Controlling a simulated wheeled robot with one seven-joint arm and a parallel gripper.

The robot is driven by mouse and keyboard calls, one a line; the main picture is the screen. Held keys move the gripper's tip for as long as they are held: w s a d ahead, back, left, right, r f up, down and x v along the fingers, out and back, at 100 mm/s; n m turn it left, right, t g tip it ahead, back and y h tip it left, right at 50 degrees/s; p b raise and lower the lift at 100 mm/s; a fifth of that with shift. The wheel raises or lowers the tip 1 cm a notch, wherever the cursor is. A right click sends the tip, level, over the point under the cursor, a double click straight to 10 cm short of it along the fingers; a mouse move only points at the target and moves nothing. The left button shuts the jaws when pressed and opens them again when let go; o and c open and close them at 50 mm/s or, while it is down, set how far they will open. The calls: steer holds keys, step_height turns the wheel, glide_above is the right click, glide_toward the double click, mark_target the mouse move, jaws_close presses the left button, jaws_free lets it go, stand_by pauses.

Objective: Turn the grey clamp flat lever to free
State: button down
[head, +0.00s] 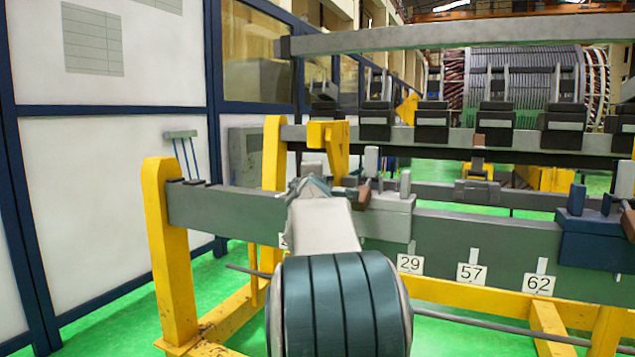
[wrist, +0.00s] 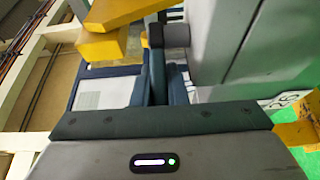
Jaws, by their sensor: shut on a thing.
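The grey clamp (head: 388,215) sits on the long grey-green beam (head: 485,232), above the label 29. A brown lever end (head: 352,196) shows at its left side, beside my gripper (head: 311,187). In the wrist view, my gripper's dark fingers (wrist: 158,82) are close together, beside a large grey body (wrist: 225,40) and a dark rounded end piece (wrist: 176,35). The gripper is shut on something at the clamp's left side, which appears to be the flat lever. The grasped part is mostly hidden by the fingers and wrist, so its exact angle cannot be told.
A yellow bracket (head: 328,143) stands close behind my gripper; a yellow block (wrist: 98,42) shows in the wrist view. A yellow post (head: 168,250) carries the beam's left end. A blue clamp (head: 588,225) sits farther right. A white panel wall (head: 110,180) is at left.

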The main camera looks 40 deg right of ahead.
steer(key=c, duration=1.7)
jaws_free()
steer(key=shift+w+a, duration=0.1)
steer(key=shift+w, duration=0.05)
steer(key=shift+p+v, duration=0.4)
steer(key=shift+v, duration=6.5)
